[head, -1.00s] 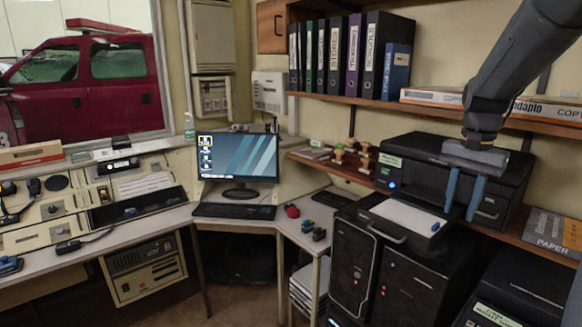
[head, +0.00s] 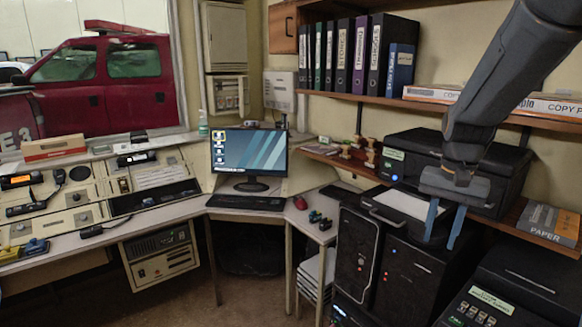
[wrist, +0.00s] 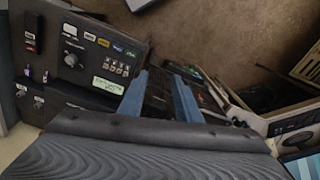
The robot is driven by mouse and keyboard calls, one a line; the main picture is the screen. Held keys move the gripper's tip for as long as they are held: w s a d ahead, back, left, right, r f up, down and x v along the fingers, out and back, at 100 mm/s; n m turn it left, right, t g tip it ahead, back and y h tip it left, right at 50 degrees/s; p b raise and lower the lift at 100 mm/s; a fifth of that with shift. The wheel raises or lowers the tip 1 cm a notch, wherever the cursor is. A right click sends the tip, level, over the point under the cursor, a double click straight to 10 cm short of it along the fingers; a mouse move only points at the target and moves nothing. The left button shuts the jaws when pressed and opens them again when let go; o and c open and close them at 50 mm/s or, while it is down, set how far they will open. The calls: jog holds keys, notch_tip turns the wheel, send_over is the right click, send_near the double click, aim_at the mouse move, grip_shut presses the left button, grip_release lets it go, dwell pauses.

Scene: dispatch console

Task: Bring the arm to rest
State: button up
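My gripper (head: 444,228) hangs at the right of the head view, fingers pointing down. Its two blue fingers stand apart with nothing visible between them. In the picture it overlaps the front of the black printer (head: 478,182) and the tray with white paper (head: 402,203); I cannot tell how far it is from them. In the wrist view the gripper (wrist: 158,90) also shows two blue fingers spread apart over dark equipment.
A shelf with several binders (head: 345,58) and paper boxes runs behind my arm. Black computer towers (head: 357,258) and a dark device with keys (head: 505,295) stand below. The monitor (head: 249,158) is on the corner desk. Brown floor (head: 185,295) is open at lower left.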

jog(key=s+a+f+n+t+b, duration=0.1)
jog(key=s+a+f+n, duration=0.6)
jog(key=s+a+f, duration=0.3)
jog(key=s+a, duration=0.3)
jog(key=a, duration=0.1)
jog(key=shift+a+f, duration=0.25)
jog(key=shift+a, duration=0.1)
